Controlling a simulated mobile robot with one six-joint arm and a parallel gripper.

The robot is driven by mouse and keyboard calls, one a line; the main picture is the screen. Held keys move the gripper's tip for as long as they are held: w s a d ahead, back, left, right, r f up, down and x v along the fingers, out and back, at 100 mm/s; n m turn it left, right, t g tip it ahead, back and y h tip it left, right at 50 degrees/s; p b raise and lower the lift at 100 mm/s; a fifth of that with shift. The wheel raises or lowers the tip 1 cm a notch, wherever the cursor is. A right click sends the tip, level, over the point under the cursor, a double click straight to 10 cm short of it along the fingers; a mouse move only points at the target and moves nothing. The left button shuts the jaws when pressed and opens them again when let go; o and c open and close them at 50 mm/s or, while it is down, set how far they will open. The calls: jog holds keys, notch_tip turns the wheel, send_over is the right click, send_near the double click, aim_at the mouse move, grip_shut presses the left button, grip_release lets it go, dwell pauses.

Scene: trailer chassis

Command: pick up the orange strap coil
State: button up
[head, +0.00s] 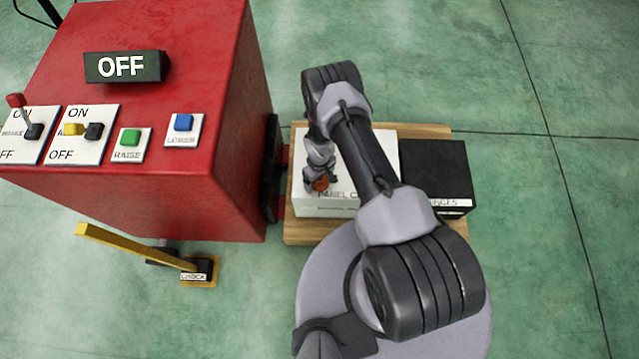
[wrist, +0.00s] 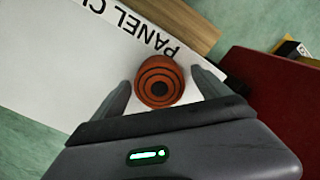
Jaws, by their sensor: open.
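The orange strap coil (wrist: 159,82) shows in the wrist view as a round coil with dark rings. It sits on top of a white box (wrist: 60,70) marked "PANEL C...", the rest of the label being hidden. My gripper (wrist: 160,88) is open, with one finger on each side of the coil. I cannot tell whether the fingers touch it. In the head view a small part of the orange coil (head: 321,184) shows below my gripper (head: 318,178), near the left front of the white box (head: 325,207). My arm hides much of the box.
A red cabinet (head: 215,190) with switches and an "OFF" sign stands left of the box. A black box (head: 436,168) stands right of it, on the same wooden pallet (head: 300,232). A yellow-handled chock (head: 135,248) lies at lower left. Green floor is clear at right.

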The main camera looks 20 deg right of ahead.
jog(key=shift+f, duration=0.15)
jog(key=c, duration=1.7)
